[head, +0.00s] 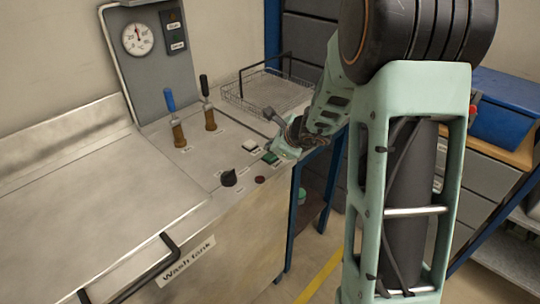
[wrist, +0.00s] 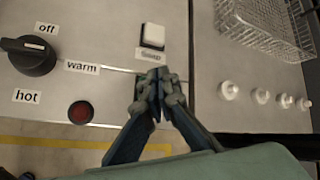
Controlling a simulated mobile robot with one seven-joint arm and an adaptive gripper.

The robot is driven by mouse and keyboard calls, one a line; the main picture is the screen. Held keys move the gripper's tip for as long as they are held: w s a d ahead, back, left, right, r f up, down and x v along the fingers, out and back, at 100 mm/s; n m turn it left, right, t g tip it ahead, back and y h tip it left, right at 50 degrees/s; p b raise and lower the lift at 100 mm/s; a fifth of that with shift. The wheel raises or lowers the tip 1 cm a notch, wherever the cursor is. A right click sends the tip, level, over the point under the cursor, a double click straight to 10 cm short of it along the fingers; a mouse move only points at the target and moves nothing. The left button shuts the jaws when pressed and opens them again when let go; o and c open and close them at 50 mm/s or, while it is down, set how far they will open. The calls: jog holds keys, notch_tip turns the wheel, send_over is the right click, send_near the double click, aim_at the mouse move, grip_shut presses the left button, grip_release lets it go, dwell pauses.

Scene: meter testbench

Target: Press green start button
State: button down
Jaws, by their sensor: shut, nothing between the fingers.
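The panel of the wash tank (head: 112,190) carries the buttons. A small dark green patch (head: 270,157), which looks like the green button, shows in the head view right beside my fingertips. In the wrist view my gripper (wrist: 155,76) is shut and empty, its fingertips over the panel just below the white button (wrist: 152,36) and its label. No green button can be made out there; the fingers cover that spot. My gripper (head: 284,151) also shows at the panel's right edge in the head view. I cannot tell whether the tips touch the button.
A black knob (wrist: 32,56) with off, warm and hot labels and a red round piece (wrist: 81,112) lie left of my gripper. A wire basket (head: 265,92) stands behind. Two upright handles (head: 207,117) and a gauge panel (head: 150,50) are farther back.

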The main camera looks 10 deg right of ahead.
aim_at(271, 156)
jog(key=shift+f, duration=0.1)
jog(key=shift+f+b, duration=0.35)
jog(key=shift+b, duration=0.3)
jog(key=shift+f+b, duration=0.45)
jog(key=shift+b, duration=0.1)
dwell(0.6)
jog(key=shift+r, duration=0.1)
jog(key=shift+r+p, duration=0.7)
jog(key=shift+r, duration=0.1)
notch_tip(271, 156, up, 5)
jog(key=p, duration=0.4)
jog(key=shift+r, duration=0.1)
dwell(0.6)
